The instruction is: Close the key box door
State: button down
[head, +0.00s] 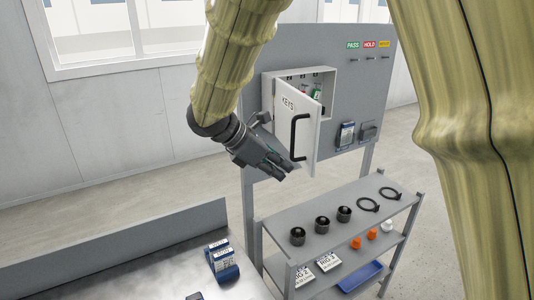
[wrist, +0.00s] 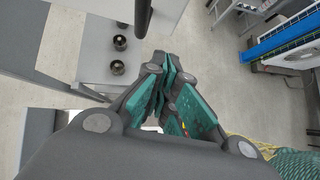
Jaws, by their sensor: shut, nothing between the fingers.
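The key box (head: 270,88) is a white box on the grey panel in the head view. Its white door (head: 286,122), marked KEYS, stands open and swung outward, with a black bar handle (head: 293,138) on its outer face. Colored items show inside the box past the door. My gripper (head: 292,165) is shut and empty, beside the lower part of the door and just below the handle; I cannot tell if it touches. In the wrist view, my gripper's green-padded fingers (wrist: 166,80) are together, and a dark bar (wrist: 143,14), probably the handle, is ahead of them.
Below the panel, a grey shelf rack (head: 270,222) holds black cylinders, black rings, orange and white parts and a blue tray (head: 360,276). PASS, HOLD and another tag (head: 369,45) are on the panel. A bench (head: 150,270) with a blue device (head: 222,262) stands at lower left.

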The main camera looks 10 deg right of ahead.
aim_at(310, 176)
jog(key=d, duration=0.1)
jog(key=d+p, duration=0.1)
jog(key=d, duration=0.1)
jog(key=d+p, duration=0.1)
jog(key=shift+w+d+f, duration=0.3)
jog(key=shift+w+f, duration=0.05)
jog(key=shift+w, duration=0.05)
jog(key=shift+d, duration=0.1)
